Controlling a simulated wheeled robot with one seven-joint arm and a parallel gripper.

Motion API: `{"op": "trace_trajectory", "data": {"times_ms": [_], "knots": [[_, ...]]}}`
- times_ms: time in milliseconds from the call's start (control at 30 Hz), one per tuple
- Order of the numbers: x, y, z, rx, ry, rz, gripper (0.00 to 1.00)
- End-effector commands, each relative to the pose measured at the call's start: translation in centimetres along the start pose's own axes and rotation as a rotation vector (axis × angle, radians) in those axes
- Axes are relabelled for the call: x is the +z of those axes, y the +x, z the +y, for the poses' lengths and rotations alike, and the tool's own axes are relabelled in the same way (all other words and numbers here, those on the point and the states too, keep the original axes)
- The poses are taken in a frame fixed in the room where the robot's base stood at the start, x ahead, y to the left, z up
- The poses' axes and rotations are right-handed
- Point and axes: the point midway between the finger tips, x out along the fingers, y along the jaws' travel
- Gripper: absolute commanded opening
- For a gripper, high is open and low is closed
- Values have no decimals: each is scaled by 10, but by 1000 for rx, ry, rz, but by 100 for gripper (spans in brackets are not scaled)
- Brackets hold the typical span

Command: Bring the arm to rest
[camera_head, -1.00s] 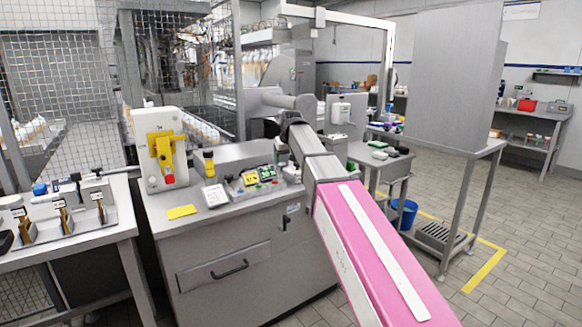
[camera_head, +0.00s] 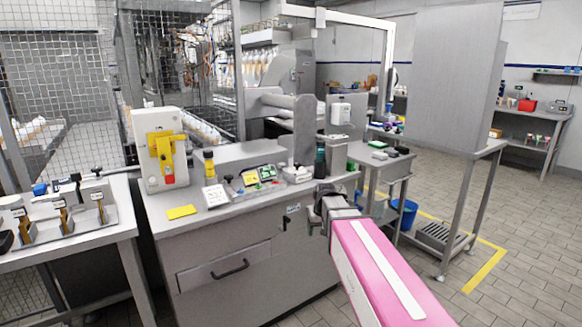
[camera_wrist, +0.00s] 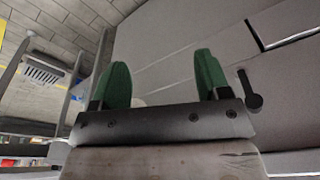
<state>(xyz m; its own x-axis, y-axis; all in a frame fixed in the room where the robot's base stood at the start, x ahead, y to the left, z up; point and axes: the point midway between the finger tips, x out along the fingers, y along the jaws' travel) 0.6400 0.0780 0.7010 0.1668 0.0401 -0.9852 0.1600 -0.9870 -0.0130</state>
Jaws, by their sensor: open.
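My arm, with its pink link (camera_head: 385,270), reaches in from the bottom right of the head view. Its dark wrist end (camera_head: 328,207) is in front of the counter's right front corner; I cannot make out the fingers there. In the wrist view my gripper (camera_wrist: 162,82) shows two green fingertips standing wide apart. Nothing is held between them. Behind them are a grey panel face and a dark handle (camera_wrist: 249,93) close to the right finger.
A grey counter (camera_head: 235,225) carries a white and yellow device (camera_head: 160,150) and small items. A side table (camera_head: 70,240) with a tray stands left. A small table, blue bucket (camera_head: 404,213) and tall grey cabinet (camera_head: 450,75) stand right. Tiled floor (camera_head: 535,230) is open at right.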

Motion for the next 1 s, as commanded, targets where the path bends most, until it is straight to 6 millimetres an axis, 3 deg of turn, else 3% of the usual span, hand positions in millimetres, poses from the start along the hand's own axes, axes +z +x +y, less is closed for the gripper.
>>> {"op": "trace_trajectory", "data": {"times_ms": [33, 300, 500, 667, 1000], "knots": [[27, 13, 8, 3, 18, -21, 69], [126, 68, 38, 18, 102, -107, 69], [178, 89, 49, 26, 145, -151, 69], [192, 95, 53, 28, 159, -163, 69], [192, 95, 53, 28, 160, -164, 69]]}}
